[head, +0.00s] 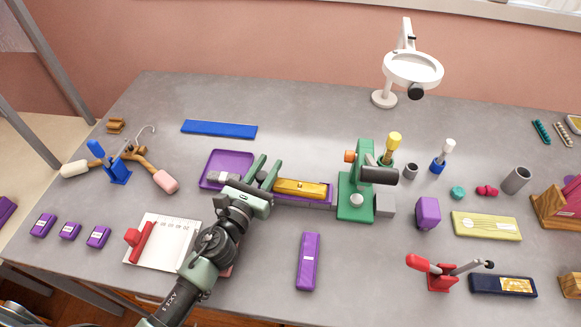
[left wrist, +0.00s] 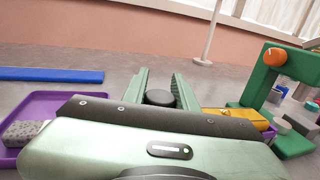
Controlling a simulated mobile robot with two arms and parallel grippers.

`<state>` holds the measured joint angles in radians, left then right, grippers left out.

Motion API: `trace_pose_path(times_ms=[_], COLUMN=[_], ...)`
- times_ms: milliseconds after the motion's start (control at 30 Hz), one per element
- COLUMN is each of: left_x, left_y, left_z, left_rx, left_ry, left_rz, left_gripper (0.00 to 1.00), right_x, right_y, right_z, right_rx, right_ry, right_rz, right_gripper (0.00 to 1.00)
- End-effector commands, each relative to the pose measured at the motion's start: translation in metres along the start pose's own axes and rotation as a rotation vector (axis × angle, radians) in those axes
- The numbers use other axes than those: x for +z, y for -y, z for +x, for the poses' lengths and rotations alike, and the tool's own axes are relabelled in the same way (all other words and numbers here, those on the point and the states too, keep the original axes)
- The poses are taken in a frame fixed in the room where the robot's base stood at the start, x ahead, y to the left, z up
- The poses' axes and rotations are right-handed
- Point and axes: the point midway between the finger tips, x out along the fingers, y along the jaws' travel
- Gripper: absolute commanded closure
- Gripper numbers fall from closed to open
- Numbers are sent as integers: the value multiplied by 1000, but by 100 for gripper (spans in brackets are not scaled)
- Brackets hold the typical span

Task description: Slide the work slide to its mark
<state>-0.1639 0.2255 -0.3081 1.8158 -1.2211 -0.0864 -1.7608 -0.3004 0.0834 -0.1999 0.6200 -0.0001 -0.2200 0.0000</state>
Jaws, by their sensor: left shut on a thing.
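The work slide is a long low purple piece (head: 317,203) with a gold-yellow block (head: 301,188) on it, lying to the left of the green press (head: 352,207). The gold block also shows in the left wrist view (left wrist: 236,115). My left gripper (head: 266,172) is at the slide's left end, its fingers pointing away from me. In the left wrist view a round black knob (left wrist: 160,97) sits between the fingers, and the gripper is shut on it. My gripper body hides the slide's left part. I cannot make out the mark. My right gripper is not in view.
A purple tray (head: 226,157) with grey pieces lies left of the gripper. A blue bar (head: 218,129) lies behind it. A purple box (head: 308,261) and a white pad (head: 162,241) lie in front. A grey block (head: 384,205) stands right of the press.

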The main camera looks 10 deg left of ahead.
Motion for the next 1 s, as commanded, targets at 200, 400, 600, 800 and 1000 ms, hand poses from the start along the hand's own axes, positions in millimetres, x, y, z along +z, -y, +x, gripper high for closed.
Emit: trace_pose_path(times_ms=[200,400,600,800,1000], left_x=[-2,-2,-1,-2,-5], left_y=[-6,-7,-5,-5,-6], left_z=[-2,-2,-2,-6,-36], left_rx=[5,7,4,3,3], left_ry=[-5,-5,-3,-3,-5], left_rz=[-1,0,0,0,0], left_gripper=[100,55,50,50,50], right_x=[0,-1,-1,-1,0], right_y=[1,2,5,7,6], right_z=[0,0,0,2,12], right_rx=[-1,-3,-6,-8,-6], right_ry=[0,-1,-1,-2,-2], right_rz=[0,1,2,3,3], right_gripper=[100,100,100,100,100])
